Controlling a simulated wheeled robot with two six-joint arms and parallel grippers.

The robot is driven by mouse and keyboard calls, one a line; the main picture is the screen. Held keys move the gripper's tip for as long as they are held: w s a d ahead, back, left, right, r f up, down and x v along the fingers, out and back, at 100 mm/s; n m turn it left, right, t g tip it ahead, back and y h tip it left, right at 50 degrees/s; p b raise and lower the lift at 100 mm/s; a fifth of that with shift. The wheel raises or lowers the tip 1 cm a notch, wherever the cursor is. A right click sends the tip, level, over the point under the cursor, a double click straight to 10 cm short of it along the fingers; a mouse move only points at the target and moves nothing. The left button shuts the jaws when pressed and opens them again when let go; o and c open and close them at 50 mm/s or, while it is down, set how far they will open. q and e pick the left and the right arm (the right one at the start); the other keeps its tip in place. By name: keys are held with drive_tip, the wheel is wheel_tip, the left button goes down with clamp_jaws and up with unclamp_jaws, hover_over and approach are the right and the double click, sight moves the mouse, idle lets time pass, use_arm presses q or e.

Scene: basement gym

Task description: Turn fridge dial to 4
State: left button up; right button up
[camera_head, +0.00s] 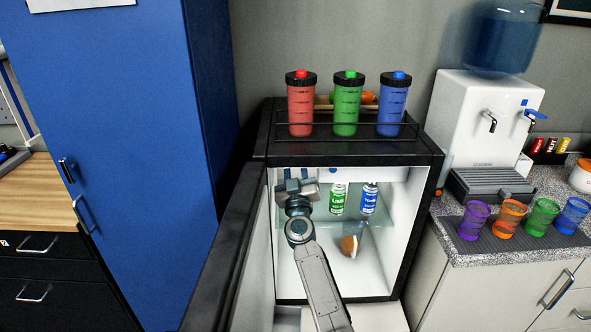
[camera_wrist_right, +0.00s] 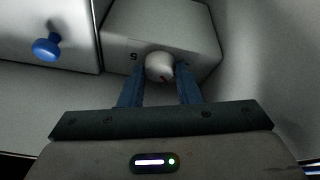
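The small fridge (camera_head: 418,215) stands with its door (camera_head: 232,240) swung open to the left. My right arm reaches inside, with its right gripper (camera_head: 297,186) at the upper left of the interior. Other digits are hidden. My left gripper is out of view.
Red (camera_head: 300,105), green (camera_head: 347,106) and blue (camera_head: 392,106) shakers stand on top. A blue knob (camera_wrist_right: 46,48) shows beside the dial box.

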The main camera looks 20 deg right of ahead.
drive_tip(key=shift+c, duration=1)
drive_tip(key=m+h+p, duration=0.1)
drive_tip(key=m+h, duration=0.1)
drive_tip(key=m, duration=0.2)
drive_tip(key=shift+a+g+p, duration=0.1)
drive_tip(key=shift+g+p, duration=0.2)
drive_tip(key=shift+p, duration=0.05)
drive_tip(key=o, duration=1)
drive_tip(key=shift+c, duration=0.2)
drive_tip(key=shift+f, duration=0.15)
